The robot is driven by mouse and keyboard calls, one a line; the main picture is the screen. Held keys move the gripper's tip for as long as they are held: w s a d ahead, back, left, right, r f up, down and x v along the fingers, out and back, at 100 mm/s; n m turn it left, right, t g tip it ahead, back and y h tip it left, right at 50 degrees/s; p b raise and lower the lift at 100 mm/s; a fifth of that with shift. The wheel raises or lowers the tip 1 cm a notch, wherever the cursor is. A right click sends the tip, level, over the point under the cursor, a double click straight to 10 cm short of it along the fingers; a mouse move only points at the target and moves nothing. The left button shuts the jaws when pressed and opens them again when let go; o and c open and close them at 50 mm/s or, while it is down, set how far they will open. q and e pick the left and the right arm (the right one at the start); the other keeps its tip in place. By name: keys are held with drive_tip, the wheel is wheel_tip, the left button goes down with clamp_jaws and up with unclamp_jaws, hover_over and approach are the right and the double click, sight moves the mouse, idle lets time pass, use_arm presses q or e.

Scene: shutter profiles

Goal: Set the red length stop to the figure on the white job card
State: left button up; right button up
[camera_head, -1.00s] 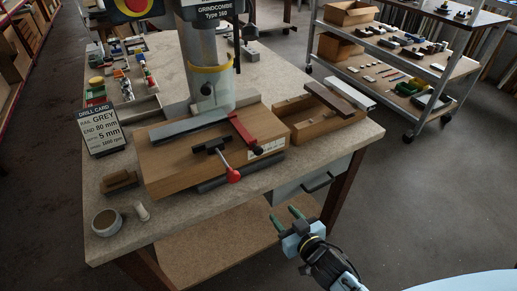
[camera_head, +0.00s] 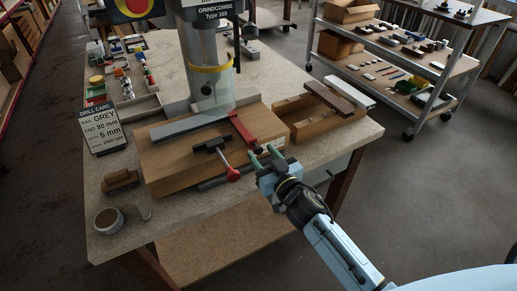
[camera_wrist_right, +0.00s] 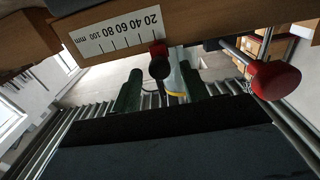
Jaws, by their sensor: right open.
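The red length stop (camera_head: 241,130) is a red bar across the grey rail on the wooden block (camera_head: 170,160). In the right wrist view its red end (camera_wrist_right: 158,47) and black knob (camera_wrist_right: 160,70) are near the 20 end of the white mm scale (camera_wrist_right: 115,30), which appears upside down. My right gripper (camera_head: 266,155) is open at the block's front edge. Its green fingers (camera_wrist_right: 162,92) show on both sides of the black knob; contact cannot be told. My left gripper is out of view.
A black clamp with a red knob (camera_head: 233,174) is left of my right gripper; the knob also shows in the wrist view (camera_wrist_right: 275,82). The drill column (camera_head: 210,80) stands behind. A wooden box (camera_head: 310,118) is right. A cup (camera_head: 108,221) is at front left.

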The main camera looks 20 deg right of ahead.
drive_tip(key=shift+w+a, duration=0.2)
drive_tip(key=shift+w, duration=1.25)
clamp_jaws()
